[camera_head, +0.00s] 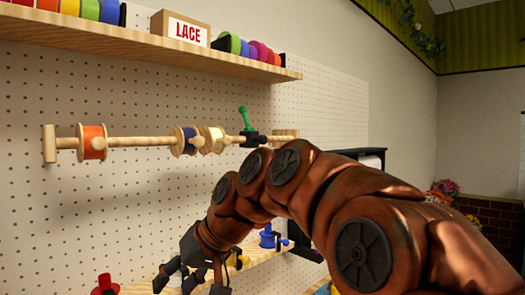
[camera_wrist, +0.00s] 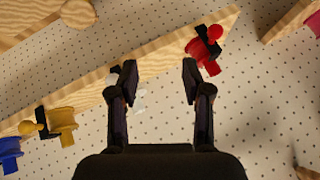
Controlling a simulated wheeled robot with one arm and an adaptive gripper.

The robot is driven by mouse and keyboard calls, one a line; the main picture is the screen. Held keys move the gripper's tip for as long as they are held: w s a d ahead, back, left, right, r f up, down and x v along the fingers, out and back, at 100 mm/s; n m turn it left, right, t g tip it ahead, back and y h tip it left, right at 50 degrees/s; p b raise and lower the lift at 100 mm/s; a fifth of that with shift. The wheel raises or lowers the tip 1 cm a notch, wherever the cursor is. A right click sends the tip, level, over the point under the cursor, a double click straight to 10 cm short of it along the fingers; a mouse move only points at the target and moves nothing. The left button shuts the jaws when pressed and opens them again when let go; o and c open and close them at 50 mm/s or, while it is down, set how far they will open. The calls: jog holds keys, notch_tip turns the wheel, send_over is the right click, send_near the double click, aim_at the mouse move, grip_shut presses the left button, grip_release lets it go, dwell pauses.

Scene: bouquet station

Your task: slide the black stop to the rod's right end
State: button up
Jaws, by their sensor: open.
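The wooden rod (camera_head: 140,141) runs along the pegboard below the upper shelf. The black stop (camera_head: 252,139), with a green upright handle (camera_head: 244,118), sits on the rod close to its right end (camera_head: 287,134). A short gap shows between the stop and the end piece. My gripper (camera_head: 190,283) is open, well below and left of the stop, near the lower shelf. In the wrist view my gripper (camera_wrist: 160,72) shows its two fingers apart over the pegboard and a wooden shelf. The black stop cannot be made out in the wrist view.
An orange spool (camera_head: 93,142), a blue and white spool (camera_head: 184,140) and a cream spool (camera_head: 212,139) hang on the rod. The lower shelf (camera_wrist: 165,57) carries red (camera_wrist: 207,55), yellow (camera_wrist: 61,124) and blue (camera_wrist: 9,155) fittings. The upper shelf (camera_head: 140,40) holds ribbon rolls and a LACE box (camera_head: 180,29).

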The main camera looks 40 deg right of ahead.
jog(key=w+d+r+t+b, duration=0.2)
jog(key=w+d+r+t, duration=0.15)
jog(key=d+r, duration=0.3)
jog(key=m+t+h+b, duration=0.1)
jog(key=t+h+b, duration=0.1)
jog(key=t+b, duration=0.55)
send_near(266, 138)
jog(key=w, duration=0.3)
jog(key=shift+w+a+f+p, duration=0.1)
jog(key=shift+w+a+p, duration=0.25)
jog(key=shift+w, duration=0.9)
jog(key=shift+w+a+f+p, duration=0.15)
jog(key=shift+w+p, duration=0.25)
jog(key=shift+w, duration=0.9)
jog(key=shift+w+a+f+p, duration=0.1)
jog(key=shift+w+a+p, duration=0.25)
jog(key=shift+w, duration=0.9)
jog(key=shift+c, duration=0.3)
grip_shut()
jog(key=shift+r, duration=0.1)
